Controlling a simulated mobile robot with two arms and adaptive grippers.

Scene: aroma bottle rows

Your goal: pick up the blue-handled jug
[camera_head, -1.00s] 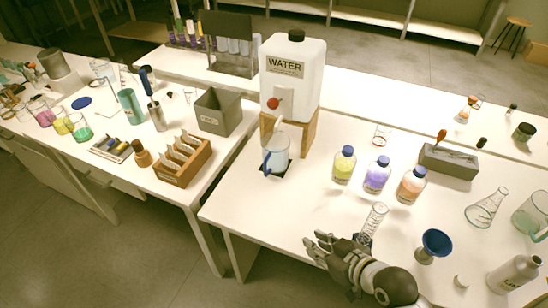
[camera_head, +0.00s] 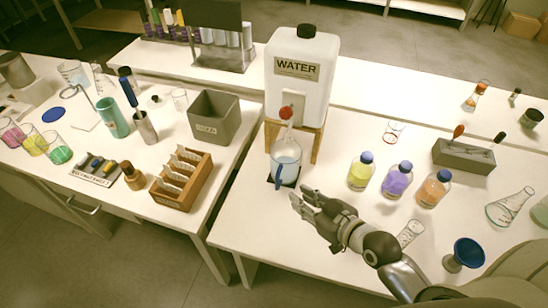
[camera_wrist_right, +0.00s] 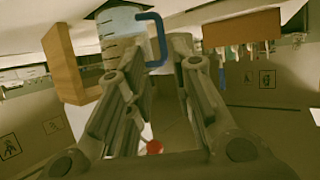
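The clear jug (camera_head: 287,157) with a blue handle (camera_head: 278,177) stands upright on a dark pad beneath the water tank's red tap (camera_head: 286,112). Its handle faces the front edge of the table. My right gripper (camera_head: 303,203) is just right of and in front of the jug, apart from it. In the right wrist view the two fingers (camera_wrist_right: 158,75) are spread with nothing held between them. There the marked jug (camera_wrist_right: 118,24) and its blue handle (camera_wrist_right: 158,42) show beyond the fingertips. My left gripper is not in view.
The white water tank (camera_head: 300,75) stands on a wooden stand (camera_head: 318,143) behind the jug. Yellow, purple and orange bottles (camera_head: 397,180) stand to the right. A blue funnel (camera_head: 467,254) is at the front right. A gap separates the left table, with its wooden rack (camera_head: 180,190).

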